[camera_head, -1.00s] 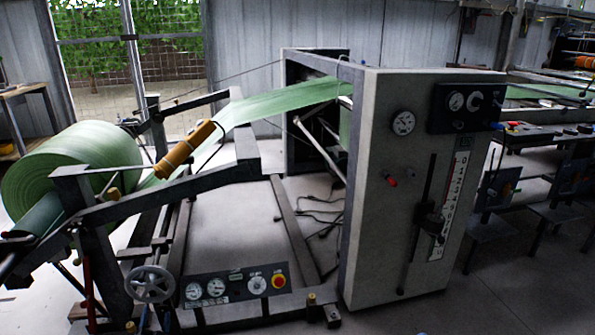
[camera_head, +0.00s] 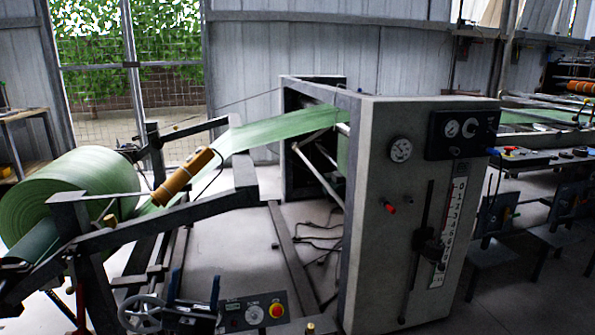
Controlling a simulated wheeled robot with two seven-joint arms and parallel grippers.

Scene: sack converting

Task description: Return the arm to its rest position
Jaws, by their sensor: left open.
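My left gripper (camera_head: 195,289) shows at the bottom of the head view, left of centre. Its two dark fingers point up and stand apart, with nothing between them. It is in front of the control panel (camera_head: 256,316) and covers the panel's left part. The handwheel (camera_head: 140,314) is just left of it; I cannot tell the gap in depth. The rest of my left arm is mostly below the picture. My right gripper is not in view.
A green roll (camera_head: 75,193) sits at the left in a dark frame (camera_head: 165,227). The green web (camera_head: 270,131) runs past an orange-brown roller (camera_head: 184,178) into a tall grey cabinet (camera_head: 375,270). Bare floor (camera_head: 235,240) shows between frame and cabinet.

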